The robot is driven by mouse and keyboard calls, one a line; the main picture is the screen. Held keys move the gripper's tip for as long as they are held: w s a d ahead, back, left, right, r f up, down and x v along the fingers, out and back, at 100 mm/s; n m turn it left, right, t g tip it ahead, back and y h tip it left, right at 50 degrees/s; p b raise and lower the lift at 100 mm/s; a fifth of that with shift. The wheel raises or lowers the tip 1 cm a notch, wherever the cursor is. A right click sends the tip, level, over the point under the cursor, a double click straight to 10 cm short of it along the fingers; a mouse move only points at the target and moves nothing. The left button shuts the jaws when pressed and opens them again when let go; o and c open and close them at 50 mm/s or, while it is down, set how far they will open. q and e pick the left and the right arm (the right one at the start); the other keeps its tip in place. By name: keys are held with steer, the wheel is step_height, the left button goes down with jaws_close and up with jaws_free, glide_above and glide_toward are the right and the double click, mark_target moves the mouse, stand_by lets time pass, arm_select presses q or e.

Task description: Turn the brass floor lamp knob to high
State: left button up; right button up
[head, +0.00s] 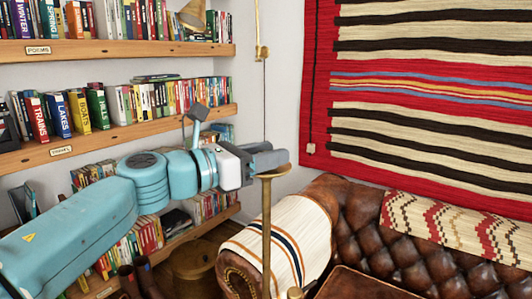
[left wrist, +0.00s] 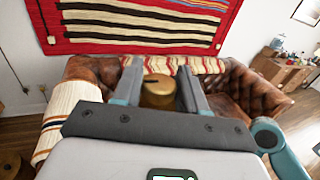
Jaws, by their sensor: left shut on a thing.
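The brass floor lamp stand (head: 266,225) rises in front of the sofa in the head view, with a small round brass plate (head: 275,171) at its top. My left gripper (head: 268,158) reaches in from the left, just above this plate. In the left wrist view, the round brass knob (left wrist: 158,94) sits between the two fingers of my left gripper (left wrist: 160,82). A dark mark shows on the knob's top. The fingers are shut on the knob; in the head view they hide it. My right gripper is in neither view.
Bookshelves (head: 170,118) stand on the left, close behind my left arm. A brown leather sofa (head: 350,222) with a striped throw (head: 285,240) stands behind the lamp. A striped rug (head: 430,70) hangs on the wall. A thin cord hangs above the gripper.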

arm_select(q)
steer(key=m+g+h+p, duration=0.1)
steer(key=g+p, duration=0.1)
steer(key=m+g+h+p, duration=0.1)
steer(key=shift+w+r+m+g+p, duration=0.1)
steer(key=shift+r+m+g+p, duration=0.2)
steer(key=shift+m+g+p, duration=0.1)
steer(key=shift+f+m+g+h+p, duration=0.2)
steer(key=shift+m+g+h+p, duration=0.1)
steer(key=shift+m+g+p, duration=0.75)
steer(key=shift+n, duration=0.25)
steer(key=o, duration=1)
steer(key=shift+d+f, duration=0.1)
steer(key=shift+c, duration=0.2)
steer(key=shift+a, duration=0.5)
steer(key=b+v, duration=0.2)
steer(key=v, duration=1.3)
steer(key=shift+a+b, duration=0.2)
steer(key=shift+b, duration=0.15)
